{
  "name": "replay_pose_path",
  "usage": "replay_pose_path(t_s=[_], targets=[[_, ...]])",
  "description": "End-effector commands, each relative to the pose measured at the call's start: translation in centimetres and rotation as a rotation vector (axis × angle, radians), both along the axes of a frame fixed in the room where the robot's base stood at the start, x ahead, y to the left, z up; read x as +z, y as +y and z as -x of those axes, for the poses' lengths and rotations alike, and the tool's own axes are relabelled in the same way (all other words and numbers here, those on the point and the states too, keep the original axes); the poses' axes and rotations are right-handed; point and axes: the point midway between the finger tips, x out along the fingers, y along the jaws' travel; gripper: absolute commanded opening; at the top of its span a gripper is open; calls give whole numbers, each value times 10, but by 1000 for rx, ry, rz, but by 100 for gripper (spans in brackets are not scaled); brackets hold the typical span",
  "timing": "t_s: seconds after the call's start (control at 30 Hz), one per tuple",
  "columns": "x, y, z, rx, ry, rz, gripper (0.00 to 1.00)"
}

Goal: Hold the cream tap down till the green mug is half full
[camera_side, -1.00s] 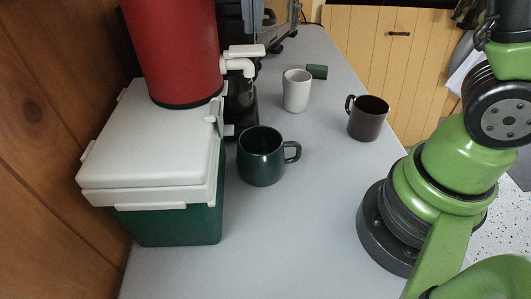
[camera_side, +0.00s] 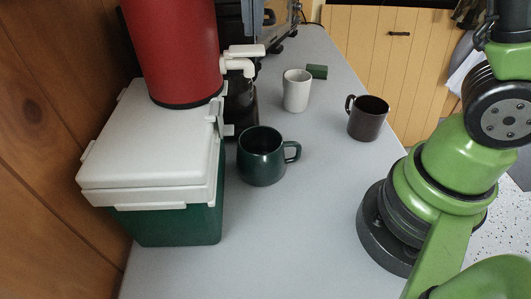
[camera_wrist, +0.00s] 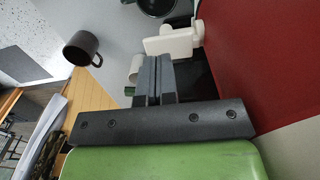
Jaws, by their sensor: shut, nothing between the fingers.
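The cream tap (camera_side: 240,61) sticks out from the lower right of the red urn (camera_side: 175,45), with its lever on top. The green mug (camera_side: 261,165) stands upright on the counter, handle to the right, below and nearer the camera than the tap. Its inside is dark, so I cannot tell any fill level. No stream shows under the spout. In the wrist view, my gripper (camera_wrist: 157,62) is shut and empty, its fingertips close to the cream tap (camera_wrist: 176,42); I cannot tell whether they touch. The green mug (camera_wrist: 157,7) is cut off at the top there.
The urn stands on a green cooler with a white lid (camera_side: 155,140). A white mug (camera_side: 297,92), a dark brown mug (camera_side: 367,120) and a small green object (camera_side: 317,72) stand on the grey counter (camera_side: 300,230). Dark equipment is behind the tap. The counter's front is clear.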

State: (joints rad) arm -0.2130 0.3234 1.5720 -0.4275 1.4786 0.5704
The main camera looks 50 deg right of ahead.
Motion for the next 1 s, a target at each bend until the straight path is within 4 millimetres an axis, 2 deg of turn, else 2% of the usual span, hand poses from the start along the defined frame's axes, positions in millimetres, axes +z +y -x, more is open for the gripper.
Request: replay_pose_path(t_s=[0.8, 1.0], targets=[[-25, 0, 0, 2, 1, 1, 0], [-25, 0, 0, 1, 1, 1, 0]])
